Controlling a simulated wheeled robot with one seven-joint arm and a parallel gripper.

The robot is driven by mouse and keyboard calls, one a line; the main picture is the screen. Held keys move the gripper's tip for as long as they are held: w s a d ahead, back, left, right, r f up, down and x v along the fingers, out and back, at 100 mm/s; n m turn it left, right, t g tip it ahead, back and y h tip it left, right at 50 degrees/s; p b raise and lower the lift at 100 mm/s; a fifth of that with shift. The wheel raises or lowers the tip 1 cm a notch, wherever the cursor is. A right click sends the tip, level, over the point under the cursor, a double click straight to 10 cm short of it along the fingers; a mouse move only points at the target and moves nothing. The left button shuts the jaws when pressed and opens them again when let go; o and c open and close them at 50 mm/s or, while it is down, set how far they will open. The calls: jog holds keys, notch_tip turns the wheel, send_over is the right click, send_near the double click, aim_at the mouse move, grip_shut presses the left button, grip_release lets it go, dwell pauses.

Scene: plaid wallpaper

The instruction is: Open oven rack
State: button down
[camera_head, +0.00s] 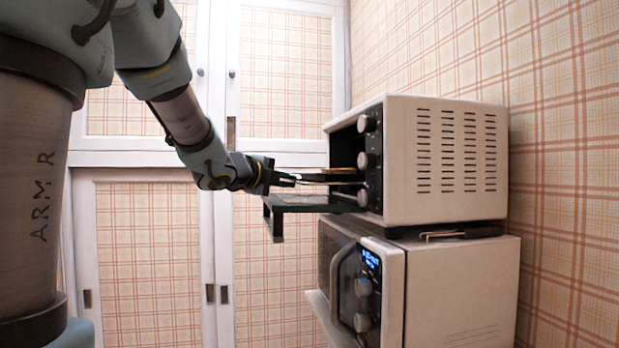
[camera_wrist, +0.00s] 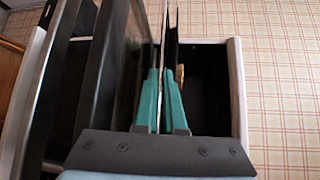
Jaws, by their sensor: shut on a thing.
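The white toaster oven (camera_head: 448,155) stands at the right with its dark door (camera_head: 310,201) open and lying roughly flat. The oven rack (camera_head: 345,183) shows as a thin edge-on line at the oven's mouth, above the door. My gripper (camera_head: 292,178) is in front of the opening, above the door. In the wrist view, its teal fingers (camera_wrist: 161,95) are closed on the thin rack edge (camera_wrist: 165,45), with the open door (camera_wrist: 105,75) to the left and the dark oven cavity (camera_wrist: 207,95) to the right.
The toaster oven sits on a white microwave (camera_head: 455,295) with a handle. A small tan item (camera_head: 338,170) lies inside the oven; it also shows in the wrist view (camera_wrist: 180,75). White cabinets (camera_head: 285,60) stand behind, and a plaid wall is at the right.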

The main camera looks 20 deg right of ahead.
jog(key=shift+w+a, duration=0.1)
jog(key=shift+a, duration=2.15)
jog(key=c, duration=1)
grip_release()
jog(key=b+v, duration=0.2)
jog(key=v, duration=0.8)
jog(key=shift+s+a, duration=0.2)
jog(key=shift+s, duration=0.1)
